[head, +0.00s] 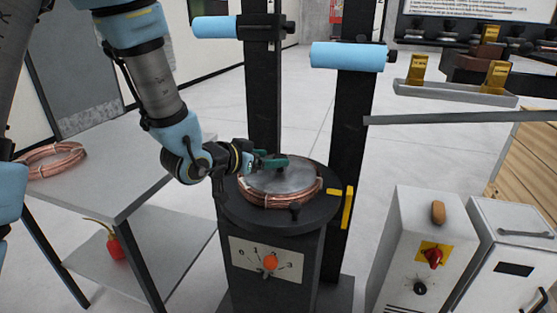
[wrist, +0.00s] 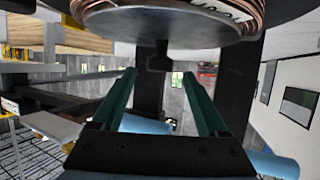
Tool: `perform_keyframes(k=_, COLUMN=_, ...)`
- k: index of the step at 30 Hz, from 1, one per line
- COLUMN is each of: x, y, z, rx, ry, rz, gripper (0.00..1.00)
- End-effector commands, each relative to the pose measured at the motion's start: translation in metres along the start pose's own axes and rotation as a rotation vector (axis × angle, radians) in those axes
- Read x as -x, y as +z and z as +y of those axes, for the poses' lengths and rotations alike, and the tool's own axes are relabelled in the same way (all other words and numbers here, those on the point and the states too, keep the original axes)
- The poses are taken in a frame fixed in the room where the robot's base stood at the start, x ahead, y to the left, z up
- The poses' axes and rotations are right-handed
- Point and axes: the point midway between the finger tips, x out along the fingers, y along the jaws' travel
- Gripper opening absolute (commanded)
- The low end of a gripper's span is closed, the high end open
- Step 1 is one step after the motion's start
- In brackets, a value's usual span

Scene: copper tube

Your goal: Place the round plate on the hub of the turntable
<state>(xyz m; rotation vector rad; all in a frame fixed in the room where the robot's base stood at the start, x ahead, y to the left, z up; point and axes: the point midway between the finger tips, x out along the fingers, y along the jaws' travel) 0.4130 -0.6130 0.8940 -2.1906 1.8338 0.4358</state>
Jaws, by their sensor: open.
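The round plate (head: 288,179), a flat grey metal disc, lies on a copper tube coil (head: 268,202) on the dark turntable (head: 235,213). In the wrist view, the picture is upside down and the plate (wrist: 165,27) is at the top with the coil behind it. My gripper (head: 276,160) is just above the plate. The plate hides the hub underneath.
Two dark posts with blue rollers (head: 347,57) rise behind the turntable. A grey table (head: 125,165) with another copper coil (head: 55,160) stands at the left. A control box (head: 418,245) with a red switch and a white cabinet (head: 510,260) stand at the right.

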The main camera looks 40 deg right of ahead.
Motion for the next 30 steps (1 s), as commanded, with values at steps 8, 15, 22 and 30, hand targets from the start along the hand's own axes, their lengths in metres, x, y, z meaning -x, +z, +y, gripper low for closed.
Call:
perform_keyframes(k=8, x=0.054, y=0.002, z=-0.001, rx=-0.001, ry=-0.002, rz=0.004, gripper=0.76)
perform_keyframes(k=15, x=0.072, y=0.001, z=0.0, rx=-0.002, ry=0.0, rz=0.002, gripper=0.76)
perform_keyframes(k=22, x=0.075, y=0.0, z=0.0, rx=0.0, ry=0.0, rz=0.0, gripper=0.76)
perform_keyframes(k=30, x=0.101, y=0.026, z=-0.061, rx=0.056, ry=-0.186, rz=-0.124, gripper=0.76)
